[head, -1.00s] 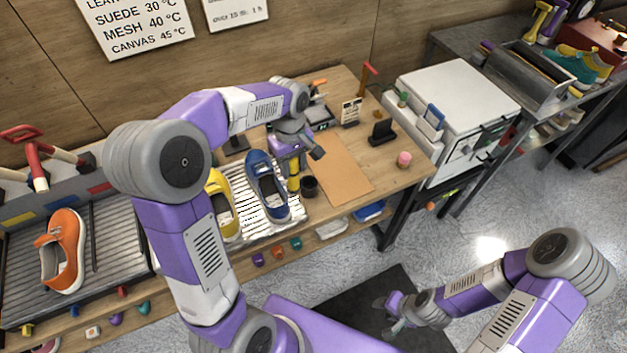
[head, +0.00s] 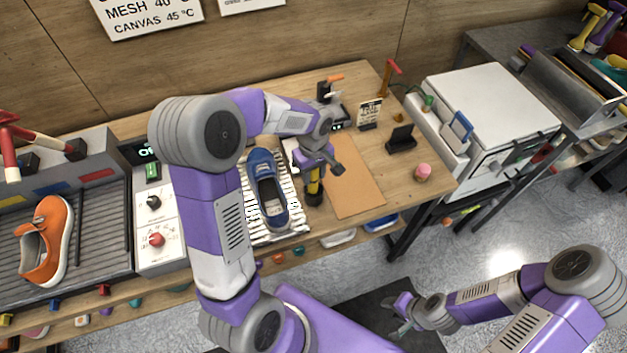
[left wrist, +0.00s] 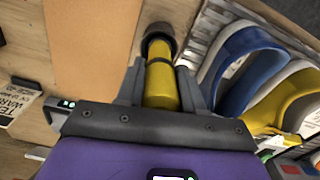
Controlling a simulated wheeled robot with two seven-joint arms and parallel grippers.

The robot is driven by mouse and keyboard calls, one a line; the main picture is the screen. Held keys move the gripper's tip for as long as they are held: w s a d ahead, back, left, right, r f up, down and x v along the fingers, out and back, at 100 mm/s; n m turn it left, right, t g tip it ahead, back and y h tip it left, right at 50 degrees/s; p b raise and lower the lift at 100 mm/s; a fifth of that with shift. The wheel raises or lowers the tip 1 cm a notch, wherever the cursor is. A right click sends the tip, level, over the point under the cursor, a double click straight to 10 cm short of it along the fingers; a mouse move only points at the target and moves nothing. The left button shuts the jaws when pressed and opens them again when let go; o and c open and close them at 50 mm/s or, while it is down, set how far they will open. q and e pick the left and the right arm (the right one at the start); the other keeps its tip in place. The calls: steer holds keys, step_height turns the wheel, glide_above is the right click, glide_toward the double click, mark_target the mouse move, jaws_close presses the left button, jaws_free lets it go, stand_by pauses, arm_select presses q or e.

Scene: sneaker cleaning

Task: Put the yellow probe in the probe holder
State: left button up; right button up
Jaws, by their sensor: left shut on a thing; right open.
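The yellow probe (head: 314,184) is upright in my left gripper (head: 313,172), which is shut on it. In the left wrist view, the probe (left wrist: 161,84) stands between the two fingers of my left gripper (left wrist: 163,75). The dark round probe holder (head: 314,199) is on the table directly below the probe. Its rim (left wrist: 158,31) shows around the probe's far end in the left wrist view. The probe's lower end lines up with the holder's opening; I cannot tell how deep it sits. My right gripper (head: 400,314) is open and empty, low over the floor, away from the table.
A blue sneaker (head: 267,187) on a ribbed white tray (head: 291,211) stands just left of the holder. A tan mat (head: 352,184) lies to the right. A black stand (head: 402,140) and a pink item (head: 422,173) are farther right.

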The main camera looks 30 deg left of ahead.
mark_target(314, 179)
arm_select(q)
steer(key=shift+w+f, duration=0.1)
steer(key=shift+f, duration=1.55)
steer(key=shift+f+b, duration=0.2)
steer(key=shift+b, duration=0.2)
steer(key=o, duration=1)
steer(key=shift+o, duration=0.2)
steer(key=shift+r, duration=0.1)
steer(key=shift+r+p, duration=0.25)
steer(key=shift+p, duration=0.05)
step_height(314, 179, up, 12)
steer(key=shift+f+p, duration=0.1)
steer(key=shift+p, duration=0.75)
